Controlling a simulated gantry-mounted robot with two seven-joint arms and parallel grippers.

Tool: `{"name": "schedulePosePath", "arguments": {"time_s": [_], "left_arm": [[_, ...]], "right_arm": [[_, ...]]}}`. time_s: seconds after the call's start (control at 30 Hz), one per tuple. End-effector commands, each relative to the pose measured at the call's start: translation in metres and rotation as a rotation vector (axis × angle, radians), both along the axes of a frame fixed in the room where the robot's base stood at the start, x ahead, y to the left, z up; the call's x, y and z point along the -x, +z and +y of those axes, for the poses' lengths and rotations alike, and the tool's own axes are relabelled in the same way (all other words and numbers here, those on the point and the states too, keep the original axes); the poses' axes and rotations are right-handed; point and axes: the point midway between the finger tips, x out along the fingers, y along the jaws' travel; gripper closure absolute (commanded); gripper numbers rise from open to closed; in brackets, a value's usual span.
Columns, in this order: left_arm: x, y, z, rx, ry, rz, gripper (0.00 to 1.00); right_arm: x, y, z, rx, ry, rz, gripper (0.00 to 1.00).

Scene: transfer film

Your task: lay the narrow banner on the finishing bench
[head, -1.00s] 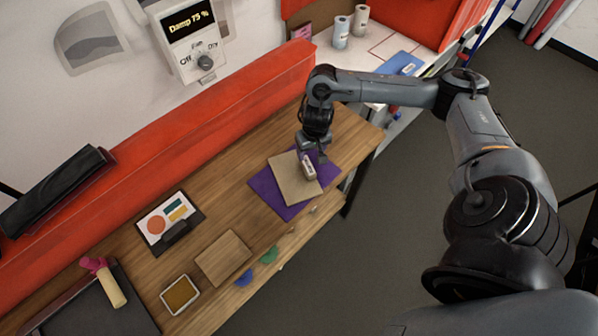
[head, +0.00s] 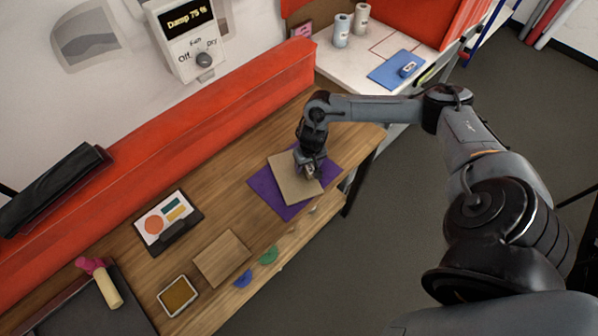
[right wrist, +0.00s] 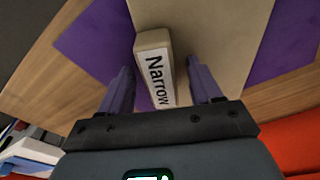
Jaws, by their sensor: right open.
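A beige block with a white label reading "Narrow" (right wrist: 157,75) rests on a tan rectangular board (head: 284,173). The board lies on a purple sheet (head: 265,191) on the wooden bench (head: 245,140). I cannot tell which of these is the banner itself. My right gripper (head: 309,174) is down at the block and hides most of it in the head view. In the right wrist view my right gripper (right wrist: 162,82) is open, with one finger on each side of the block and gaps showing. My left gripper is not in view.
A clipboard (head: 168,222), a second tan board (head: 222,258) and a small framed pad (head: 178,296) lie to the left on the bench. A dark tray (head: 95,300) and a roller (head: 108,285) are at the lower left. A white table (head: 350,65) holds a blue pad (head: 388,72).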

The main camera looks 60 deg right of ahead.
Motion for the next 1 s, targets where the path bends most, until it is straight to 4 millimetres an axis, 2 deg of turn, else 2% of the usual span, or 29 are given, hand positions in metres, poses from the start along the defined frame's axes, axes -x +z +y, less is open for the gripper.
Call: {"name": "schedulePosePath", "arguments": {"time_s": [0.63, 1.0], "left_arm": [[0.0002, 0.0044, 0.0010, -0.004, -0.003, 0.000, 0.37], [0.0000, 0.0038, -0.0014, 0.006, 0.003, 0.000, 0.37]], "right_arm": [[0.0004, -0.0010, -0.0001, 0.000, -0.001, 0.001, 0.36], [0.0002, -0.0016, -0.0001, 0.001, 0.000, 0.001, 0.91]]}}
